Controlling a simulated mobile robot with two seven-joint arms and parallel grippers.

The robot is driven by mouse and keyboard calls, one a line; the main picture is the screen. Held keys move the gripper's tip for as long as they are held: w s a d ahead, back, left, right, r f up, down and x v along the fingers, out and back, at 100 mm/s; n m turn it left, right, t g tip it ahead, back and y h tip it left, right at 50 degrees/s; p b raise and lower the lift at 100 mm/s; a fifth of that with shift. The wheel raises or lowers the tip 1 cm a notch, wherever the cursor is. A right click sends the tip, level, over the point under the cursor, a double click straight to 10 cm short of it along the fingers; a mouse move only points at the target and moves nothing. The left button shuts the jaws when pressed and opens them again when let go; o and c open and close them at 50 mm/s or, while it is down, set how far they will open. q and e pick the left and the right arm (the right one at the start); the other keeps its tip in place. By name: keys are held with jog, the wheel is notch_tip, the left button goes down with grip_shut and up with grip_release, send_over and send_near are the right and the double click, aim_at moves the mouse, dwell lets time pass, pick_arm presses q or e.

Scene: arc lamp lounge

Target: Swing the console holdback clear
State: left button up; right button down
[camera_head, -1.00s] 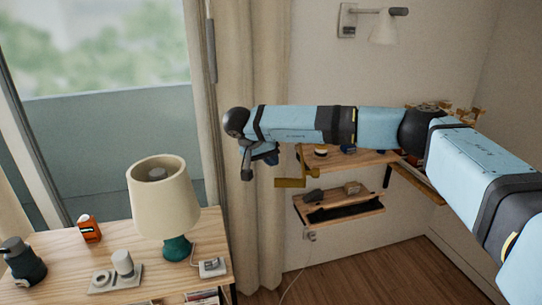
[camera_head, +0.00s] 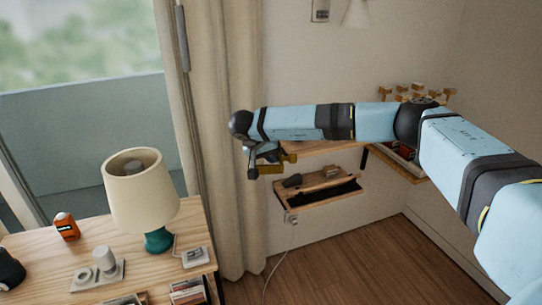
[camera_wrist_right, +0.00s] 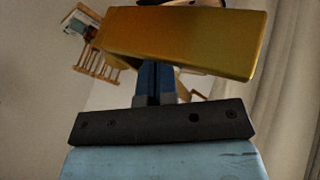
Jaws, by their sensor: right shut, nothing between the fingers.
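The console holdback looks to be the gold-brown bar (camera_head: 272,168) at the left end of the upper wall shelf, beside the curtain. In the right wrist view it is a broad brass-coloured plate (camera_wrist_right: 185,42) across the top, close in front of the fingers and hiding their tips. My right gripper (camera_head: 253,172) is shut and empty, pointing down at the bar's left end. Its dark fingers also show in the wrist view (camera_wrist_right: 154,82). Whether they touch the bar I cannot tell. My left gripper is not in view.
A wooden wall shelf (camera_head: 325,147) is partly behind my arm, with a lower shelf (camera_head: 300,205) under it. The beige curtain (camera_head: 235,215) hangs close to the gripper. A cream-shaded lamp (camera_head: 140,190) stands on the wooden table (camera_head: 35,243) at left. The floor (camera_head: 345,265) looks clear.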

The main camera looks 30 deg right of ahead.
jog(key=s+d+n+t+p, duration=0.2)
jog(key=s+d+n+p, duration=0.1)
jog(key=d, duration=0.8)
jog(key=shift+s+d+n+y+p, duration=0.4)
jog(key=shift+s+p, duration=0.25)
jog(key=shift+s, duration=0.5)
jog(key=shift+d+r, duration=0.1)
